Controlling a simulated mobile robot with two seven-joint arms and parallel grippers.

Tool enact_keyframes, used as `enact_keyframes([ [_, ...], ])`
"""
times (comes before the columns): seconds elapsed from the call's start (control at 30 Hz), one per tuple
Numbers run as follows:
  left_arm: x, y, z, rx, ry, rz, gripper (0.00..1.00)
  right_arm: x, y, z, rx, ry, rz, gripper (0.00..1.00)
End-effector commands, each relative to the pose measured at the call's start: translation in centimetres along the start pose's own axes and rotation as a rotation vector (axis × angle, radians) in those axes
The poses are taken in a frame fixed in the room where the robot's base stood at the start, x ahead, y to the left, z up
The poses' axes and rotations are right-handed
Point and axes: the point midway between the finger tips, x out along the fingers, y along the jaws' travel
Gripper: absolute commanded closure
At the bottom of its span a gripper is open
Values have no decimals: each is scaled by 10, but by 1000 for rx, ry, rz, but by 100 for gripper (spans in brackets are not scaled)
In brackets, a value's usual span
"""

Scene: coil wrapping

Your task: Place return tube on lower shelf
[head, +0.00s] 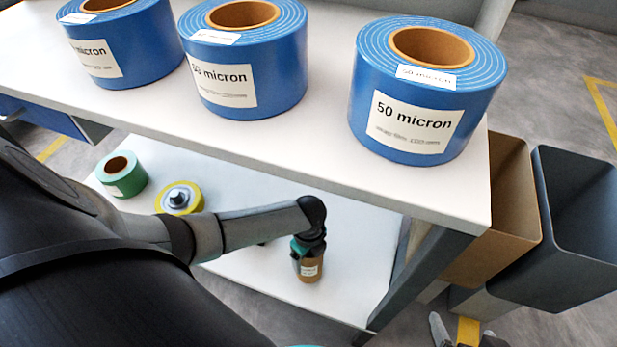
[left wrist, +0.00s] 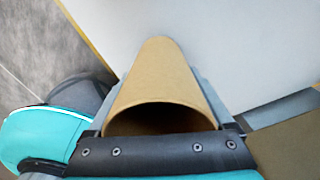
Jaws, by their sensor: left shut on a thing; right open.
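The return tube (head: 311,269), a brown cardboard core with a white label, is upright over the lower shelf (head: 345,290) in the head view; I cannot tell whether it touches the shelf. My left gripper (head: 303,248) is shut on its upper part, partly hidden by my wrist. In the left wrist view the open-ended tube (left wrist: 160,85) sits between the jaws, with the white shelf surface (left wrist: 225,45) beyond. My right gripper (head: 461,330) is open and empty at the bottom right of the head view, over the floor, apart from the shelf.
Large blue "50 micron" rolls (head: 427,95) stand on the upper shelf (head: 320,135), which overhangs the lower one. A green roll (head: 122,178) and a yellow-rimmed roll (head: 180,198) are on the lower shelf's left. Brown (head: 500,215) and dark (head: 575,225) bins stand at right.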

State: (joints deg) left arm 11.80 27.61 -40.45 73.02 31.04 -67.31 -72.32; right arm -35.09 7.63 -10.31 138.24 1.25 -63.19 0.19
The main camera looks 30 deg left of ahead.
Motion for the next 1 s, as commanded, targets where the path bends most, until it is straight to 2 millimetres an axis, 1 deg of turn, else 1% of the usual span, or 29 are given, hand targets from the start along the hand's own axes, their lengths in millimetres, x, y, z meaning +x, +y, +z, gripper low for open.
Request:
enact_keyframes([
  [0.1, 3, -1, 0, -1, 0, -2, 73, 4, -4, -3, -1, 36, -10, 0],
  [0.43, 3, -1, 0, -1, 0, -2, 73, 4, -5, -4, -1, 47, -13, 0],
  [0.57, 6, -1, 0, -1, 0, -2, 73, 7, -7, -6, 0, 69, -18, 0],
  [0.6, 7, 0, 0, 0, 0, 0, 14, 7, -8, -7, 0, 76, -20, 0],
  [0.73, 6, 0, 0, 0, 0, 0, 0, 7, -8, -7, 0, 76, -20, 0],
  [1.0, 6, 0, 0, 0, 0, 0, 0, 7, -7, -7, 0, 73, -20, 0],
])
